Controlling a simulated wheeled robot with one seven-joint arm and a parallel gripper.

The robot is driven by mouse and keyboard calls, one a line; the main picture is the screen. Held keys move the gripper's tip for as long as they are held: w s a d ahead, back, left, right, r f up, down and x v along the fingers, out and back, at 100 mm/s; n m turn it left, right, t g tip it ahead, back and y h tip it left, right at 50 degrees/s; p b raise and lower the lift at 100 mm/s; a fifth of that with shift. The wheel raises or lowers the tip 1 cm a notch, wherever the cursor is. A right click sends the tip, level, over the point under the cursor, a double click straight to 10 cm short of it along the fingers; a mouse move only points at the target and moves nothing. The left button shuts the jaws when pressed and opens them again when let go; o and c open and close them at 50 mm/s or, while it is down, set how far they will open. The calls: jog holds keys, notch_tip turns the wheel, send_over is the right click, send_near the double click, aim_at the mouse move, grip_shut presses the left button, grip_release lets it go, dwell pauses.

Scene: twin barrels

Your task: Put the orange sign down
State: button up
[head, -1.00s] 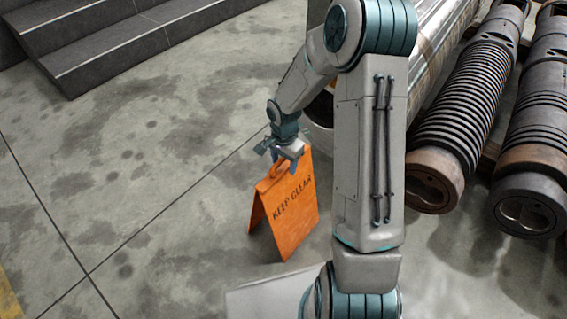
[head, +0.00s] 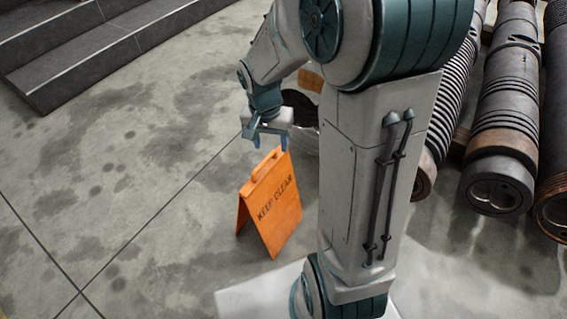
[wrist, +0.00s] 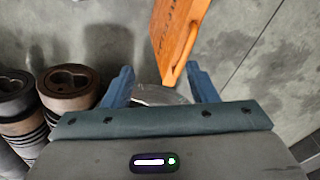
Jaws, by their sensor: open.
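The orange sign (head: 272,208), lettered "KEEP CLEAR", stands upright as an A-frame on the concrete floor in the head view. Its handle is at the top. My gripper (head: 270,145) is open and empty, just above the sign's top edge and apart from it. In the wrist view the sign (wrist: 178,38) shows at the top, with its handle end between and beyond the two blue fingers of my gripper (wrist: 160,85). The sign's far legs are partly hidden.
Dark ribbed barrels (head: 500,140) lie at the right, and their ends (wrist: 68,88) show left in the wrist view. Dark steps (head: 70,60) stand at the upper left. A rounded metal object (head: 306,135) is partly hidden behind my arm. The floor left of the sign is clear.

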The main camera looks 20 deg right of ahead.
jog(key=s+r+n, duration=0.3)
jog(key=s, duration=0.4)
jog(key=s+a+r+n+t, duration=0.1)
jog(key=s+r+n, duration=0.2)
jog(key=s, duration=0.3)
jog(key=shift+s+r+n+y, duration=0.35)
jog(key=shift+s+n+y, duration=0.05)
notch_tip(320, 180, up, 32)
jog(key=t+p, duration=0.1)
jog(key=p, duration=2.8)
jog(key=shift+d+t, duration=0.25)
jog(key=shift+t, duration=0.05)
